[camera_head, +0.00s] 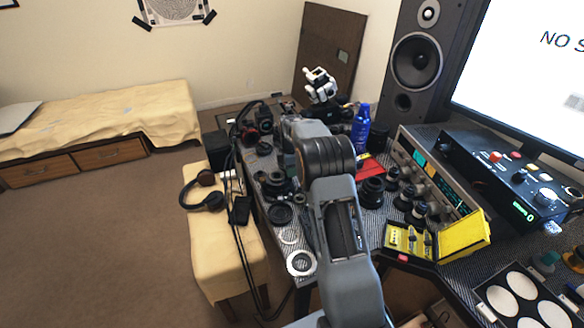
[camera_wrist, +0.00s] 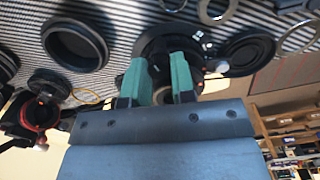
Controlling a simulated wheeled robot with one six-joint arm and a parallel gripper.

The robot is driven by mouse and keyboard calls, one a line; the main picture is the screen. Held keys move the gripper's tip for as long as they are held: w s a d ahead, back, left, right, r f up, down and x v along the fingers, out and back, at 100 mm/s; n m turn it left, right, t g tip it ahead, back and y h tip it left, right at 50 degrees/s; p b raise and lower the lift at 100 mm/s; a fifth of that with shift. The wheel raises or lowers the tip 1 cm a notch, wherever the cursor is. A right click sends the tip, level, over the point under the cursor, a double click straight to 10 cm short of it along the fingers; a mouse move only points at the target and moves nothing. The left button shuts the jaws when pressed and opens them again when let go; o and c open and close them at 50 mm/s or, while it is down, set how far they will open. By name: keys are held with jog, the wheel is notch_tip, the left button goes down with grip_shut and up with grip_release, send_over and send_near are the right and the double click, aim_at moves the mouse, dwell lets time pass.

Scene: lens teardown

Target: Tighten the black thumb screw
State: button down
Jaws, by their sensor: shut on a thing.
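My gripper (camera_wrist: 161,72) shows in the wrist view, with two green fingertips close together at a dark round lens part (camera_wrist: 160,38) on the striped table top. The fingers are shut with a narrow dark gap between them. What they hold is small and dark, and appears to be the black thumb screw, though its shape is mostly hidden by the fingers. I cannot tell how far in the screw sits. In the head view my arm hides the gripper and the work spot.
In the wrist view a large black ring (camera_wrist: 75,44) lies to the left, another black ring (camera_wrist: 248,53) to the right, and a red and black part (camera_wrist: 28,115) at lower left. In the head view a blue bottle (camera_head: 361,128) and a yellow case (camera_head: 464,238) stand right of my arm.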

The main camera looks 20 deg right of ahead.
jog(key=shift+m, duration=0.7)
jog(key=c, duration=0.9)
grip_release()
jog(key=shift+c, duration=0.2)
jog(key=shift+r, duration=0.15)
notch_tip(320, 180, up, 14)
jog(key=p, duration=0.1)
jog(key=shift+f, duration=0.2)
